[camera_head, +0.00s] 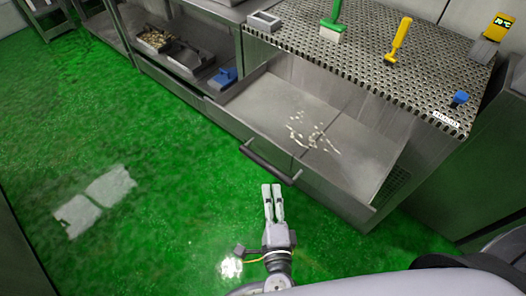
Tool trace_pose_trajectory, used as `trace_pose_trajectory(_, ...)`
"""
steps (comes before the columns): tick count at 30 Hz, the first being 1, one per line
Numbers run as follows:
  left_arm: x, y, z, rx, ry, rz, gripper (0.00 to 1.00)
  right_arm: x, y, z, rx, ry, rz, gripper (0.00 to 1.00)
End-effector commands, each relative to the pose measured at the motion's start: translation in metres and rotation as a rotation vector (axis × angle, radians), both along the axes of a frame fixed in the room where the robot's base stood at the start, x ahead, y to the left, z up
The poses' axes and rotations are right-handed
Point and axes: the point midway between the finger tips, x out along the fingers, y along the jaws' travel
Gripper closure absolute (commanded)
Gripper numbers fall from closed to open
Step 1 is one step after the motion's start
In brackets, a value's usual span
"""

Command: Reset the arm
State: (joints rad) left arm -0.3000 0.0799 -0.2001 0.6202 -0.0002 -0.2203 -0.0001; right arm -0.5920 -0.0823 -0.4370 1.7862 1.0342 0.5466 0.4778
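My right gripper (273,190) is low in the middle of the head view, above the green floor. Its two pale fingers point away from me, side by side with only a narrow gap, and hold nothing that I can see. It is just in front of the dark handle (268,163) of an open metal drawer (262,112); whether it touches the handle I cannot tell, but it looks apart. My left gripper is not in view.
Pale bits (313,138) lie scattered in the drawer. A perforated worktop (360,45) above carries a green-handled brush (333,22), a yellow-handled tool (398,42) and a blue knob (459,98). A lower shelf at left holds a blue item (222,78). The green floor (130,130) at left is clear.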

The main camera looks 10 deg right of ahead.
Motion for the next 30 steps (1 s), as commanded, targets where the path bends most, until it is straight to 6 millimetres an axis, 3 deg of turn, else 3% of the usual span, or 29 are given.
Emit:
trace_pose_trajectory(7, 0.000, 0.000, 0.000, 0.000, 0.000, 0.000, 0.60, 0.000, 0.002, -0.005, -0.019, 0.008, 0.014, 0.60)
trace_pose_trajectory(10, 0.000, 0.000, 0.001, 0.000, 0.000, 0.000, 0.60, -0.003, 0.010, -0.031, -0.122, 0.050, 0.088, 0.60)
trace_pose_trajectory(14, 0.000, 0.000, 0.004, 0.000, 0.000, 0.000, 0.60, -0.018, 0.023, -0.105, -0.392, 0.168, 0.294, 0.60)
trace_pose_trajectory(19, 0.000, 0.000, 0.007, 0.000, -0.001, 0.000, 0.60, -0.069, 0.013, -0.223, -0.776, 0.377, 0.633, 0.60)
trace_pose_trajectory(24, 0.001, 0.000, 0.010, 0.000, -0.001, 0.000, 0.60, -0.144, -0.031, -0.321, -1.069, 0.600, 0.967, 0.60)
trace_pose_trajectory(27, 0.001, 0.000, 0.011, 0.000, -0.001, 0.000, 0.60, -0.192, -0.067, -0.361, -1.198, 0.725, 1.160, 0.60)
trace_pose_trajectory(30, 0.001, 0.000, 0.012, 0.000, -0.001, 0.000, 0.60, -0.236, -0.101, -0.387, -1.285, 0.832, 1.327, 0.60)
